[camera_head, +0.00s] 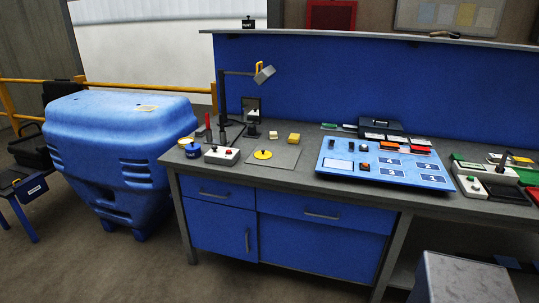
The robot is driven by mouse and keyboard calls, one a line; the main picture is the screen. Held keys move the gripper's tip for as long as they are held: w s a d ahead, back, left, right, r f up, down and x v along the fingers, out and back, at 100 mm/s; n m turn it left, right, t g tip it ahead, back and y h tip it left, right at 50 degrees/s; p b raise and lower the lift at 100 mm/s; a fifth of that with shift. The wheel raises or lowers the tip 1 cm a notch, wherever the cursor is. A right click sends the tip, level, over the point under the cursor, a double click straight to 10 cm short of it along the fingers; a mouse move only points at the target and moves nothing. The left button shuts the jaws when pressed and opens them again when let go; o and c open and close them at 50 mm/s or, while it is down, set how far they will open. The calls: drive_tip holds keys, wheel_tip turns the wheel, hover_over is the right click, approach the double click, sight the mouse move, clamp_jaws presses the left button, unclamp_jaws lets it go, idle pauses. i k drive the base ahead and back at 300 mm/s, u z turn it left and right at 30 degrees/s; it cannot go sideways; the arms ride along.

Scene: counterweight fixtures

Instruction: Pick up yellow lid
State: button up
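A round yellow lid-like disc (263,154) with a small dark knob lies flat on a grey mat (284,157) on the left part of the workbench. Another round yellow piece (185,141) sits at the bench's left end, behind a blue round container (193,151) with a dark top. It is too small to tell whether that piece is a lid or a ring. My gripper is not in view.
A lamp (262,73), yellow blocks (294,138) and a blue panel (384,164) share the bench (330,189).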

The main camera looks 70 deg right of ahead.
sight(263, 154)
drive_tip(key=z, duration=0.45)
drive_tip(key=i, duration=0.55)
drive_tip(key=z, duration=0.75)
drive_tip(key=i, duration=0.55)
drive_tip(key=z, duration=0.3)
